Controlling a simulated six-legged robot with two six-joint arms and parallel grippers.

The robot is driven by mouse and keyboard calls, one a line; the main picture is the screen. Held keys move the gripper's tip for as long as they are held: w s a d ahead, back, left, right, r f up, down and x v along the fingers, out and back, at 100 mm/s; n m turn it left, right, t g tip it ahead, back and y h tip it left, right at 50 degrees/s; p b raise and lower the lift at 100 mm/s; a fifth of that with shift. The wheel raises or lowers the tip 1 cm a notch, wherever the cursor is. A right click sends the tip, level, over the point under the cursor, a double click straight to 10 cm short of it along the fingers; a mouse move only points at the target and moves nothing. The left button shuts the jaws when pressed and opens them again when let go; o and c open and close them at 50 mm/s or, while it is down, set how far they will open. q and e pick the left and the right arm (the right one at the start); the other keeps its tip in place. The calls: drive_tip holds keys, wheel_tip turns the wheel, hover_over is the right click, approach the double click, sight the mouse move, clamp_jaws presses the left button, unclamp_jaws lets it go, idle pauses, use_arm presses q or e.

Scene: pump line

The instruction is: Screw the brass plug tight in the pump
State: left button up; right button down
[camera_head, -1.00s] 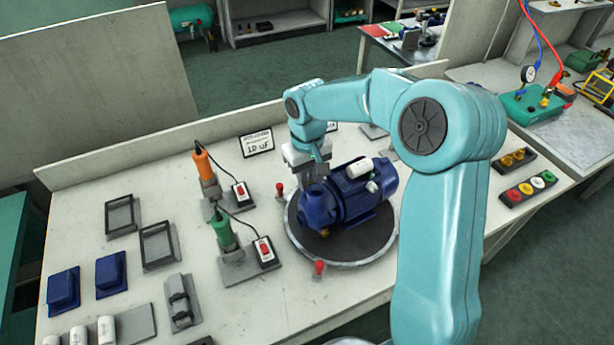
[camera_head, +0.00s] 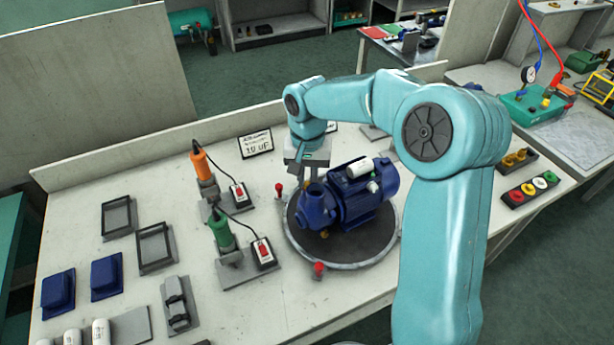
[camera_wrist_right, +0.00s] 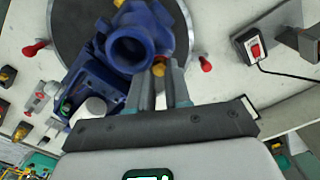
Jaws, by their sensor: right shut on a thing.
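The blue pump (camera_head: 345,195) lies on a round dark turntable (camera_head: 345,247), its open port facing up in the right wrist view (camera_wrist_right: 132,48). My right gripper (camera_head: 308,172) reaches down on the pump's far side. In the wrist view its fingers (camera_wrist_right: 160,82) are close together, shut on the brass plug (camera_wrist_right: 158,69) at the pump's side. How deep the plug sits in the pump I cannot tell. Another brass piece (camera_head: 324,234) shows low on the pump's near side. My left gripper is not in view.
Red-topped pegs (camera_head: 318,268) stand around the turntable. An orange screwdriver (camera_head: 201,163) and a green one (camera_head: 222,234) stand in holders at left, beside switch boxes. Blue covers (camera_head: 106,276) and frames lie farther left. Trays with brass and coloured plugs (camera_head: 530,188) are at right.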

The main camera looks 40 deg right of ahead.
drive_tip(key=c, duration=1.1)
unclamp_jaws()
drive_tip(key=shift+s+d, duration=0.1)
drive_tip(key=shift+d, duration=0.05)
drive_tip(key=shift+r+n+p, duration=0.1)
drive_tip(key=shift+n+p, duration=0.25)
drive_tip(key=shift+n, duration=1.45)
drive_tip(key=shift+n+p, duration=0.45)
drive_tip(key=shift+n, duration=0.75)
drive_tip(key=shift+a+n, duration=0.2)
drive_tip(key=shift+n, duration=0.3)
drive_tip(key=shift+w, duration=0.2)
